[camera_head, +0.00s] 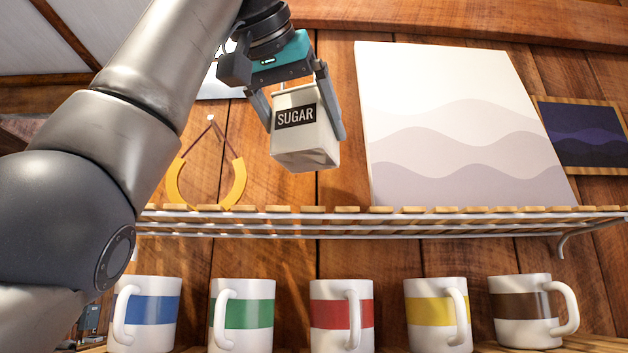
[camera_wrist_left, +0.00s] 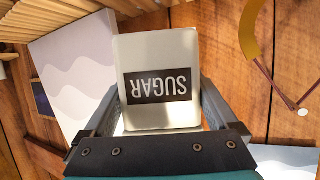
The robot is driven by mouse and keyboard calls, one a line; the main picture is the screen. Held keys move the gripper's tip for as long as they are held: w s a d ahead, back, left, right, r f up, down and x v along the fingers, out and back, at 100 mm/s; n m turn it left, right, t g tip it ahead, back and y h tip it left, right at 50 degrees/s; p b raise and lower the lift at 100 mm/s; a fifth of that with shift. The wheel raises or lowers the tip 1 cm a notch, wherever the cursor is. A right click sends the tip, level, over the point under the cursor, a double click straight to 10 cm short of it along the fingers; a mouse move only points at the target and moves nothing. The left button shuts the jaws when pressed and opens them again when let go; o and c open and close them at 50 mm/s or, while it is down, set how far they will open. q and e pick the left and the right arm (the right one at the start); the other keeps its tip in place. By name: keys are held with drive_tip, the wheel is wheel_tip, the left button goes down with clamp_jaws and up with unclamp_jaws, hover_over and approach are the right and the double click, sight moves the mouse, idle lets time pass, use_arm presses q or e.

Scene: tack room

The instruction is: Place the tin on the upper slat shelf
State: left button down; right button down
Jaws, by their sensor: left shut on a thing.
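The white tin (camera_head: 304,128) carries a black label reading SUGAR. My left gripper (camera_head: 306,108) is shut on the tin, with one finger on each side, and holds it slightly tilted in the air. The upper slat shelf (camera_head: 345,210) runs across the head view below the tin, with a visible gap between them. In the left wrist view the tin (camera_wrist_left: 159,80) sits between the fingers with its label upside down, and the shelf slats (camera_wrist_left: 70,25) show at the upper left. My right gripper is not in view.
A pale wave picture (camera_head: 455,125) stands behind the shelf at right. A yellow horseshoe-shaped ornament (camera_head: 207,183) hangs on the wall at left. Several striped mugs (camera_head: 342,316) stand in a row below the shelf. A small dark picture (camera_head: 583,135) hangs at far right.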

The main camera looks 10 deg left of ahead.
sight(298, 165)
use_arm(q)
drive_tip(key=w, duration=0.1)
drive_tip(key=w+a+p, duration=0.1)
drive_tip(key=w, duration=0.1)
drive_tip(key=shift+w+r, duration=0.2)
drive_tip(key=shift+w+f, duration=0.1)
drive_tip(key=shift+f, duration=3.1)
drive_tip(key=shift+w+f, duration=0.1)
drive_tip(key=shift+f, duration=0.3)
